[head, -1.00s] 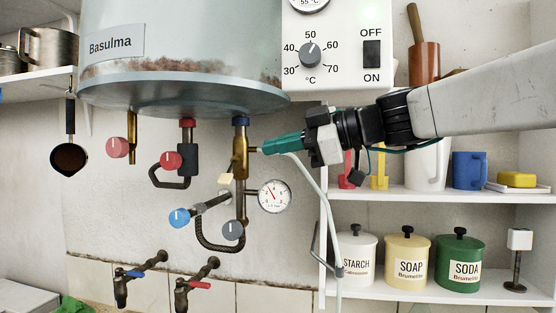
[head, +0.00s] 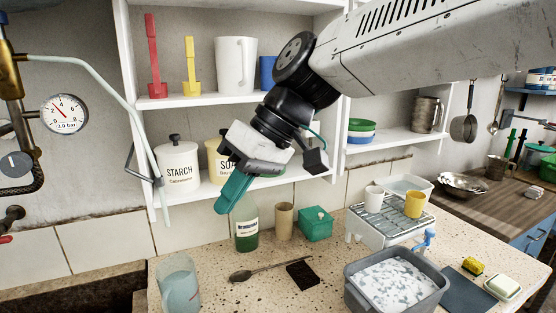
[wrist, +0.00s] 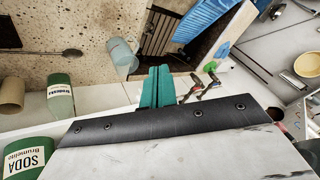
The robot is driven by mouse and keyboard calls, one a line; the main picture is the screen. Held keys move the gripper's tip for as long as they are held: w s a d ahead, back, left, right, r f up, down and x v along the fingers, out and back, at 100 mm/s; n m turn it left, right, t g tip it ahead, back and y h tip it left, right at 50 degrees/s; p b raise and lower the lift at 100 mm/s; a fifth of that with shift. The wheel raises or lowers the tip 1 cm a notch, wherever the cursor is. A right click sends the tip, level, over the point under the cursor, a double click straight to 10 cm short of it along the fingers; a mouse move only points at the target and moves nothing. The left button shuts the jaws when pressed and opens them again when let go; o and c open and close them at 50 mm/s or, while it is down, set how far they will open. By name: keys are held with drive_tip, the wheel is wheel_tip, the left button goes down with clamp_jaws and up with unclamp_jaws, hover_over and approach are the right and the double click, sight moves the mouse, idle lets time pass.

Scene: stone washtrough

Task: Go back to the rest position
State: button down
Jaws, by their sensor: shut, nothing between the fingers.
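My gripper (head: 233,193) with its green fingers hangs in front of the shelf unit and above the stone counter in the head view. Its fingers point down and to the left and are shut with nothing between them.
A glass jug (head: 179,285), a spoon (head: 268,270), a beige cup (head: 284,221) and a green box (head: 316,224) stand or lie on the counter. A grey basin (head: 360,291) of suds is at the front right.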

drive_tip(key=s+d+f+m+t+h, duration=0.1)
drive_tip(key=s+d+f+m+h, duration=0.1)
drive_tip(key=d, duration=0.9)
drive_tip(key=s+d+f+m+t+h, duration=0.1)
drive_tip(key=s+d+f+m, duration=0.4)
drive_tip(key=d, duration=0.6)
drive_tip(key=s+d+f+m+t+h, duration=0.1)
drive_tip(key=s+d+f+m+h, duration=0.2)
drive_tip(key=s+d, duration=0.3)
drive_tip(key=d+f+m, duration=0.1)
drive_tip(key=d, duration=0.4)
drive_tip(key=shift+d+f+m+h, duration=0.25)
drive_tip(key=shift+d+m+h, duration=0.05)
drive_tip(key=shift+d, duration=0.05)
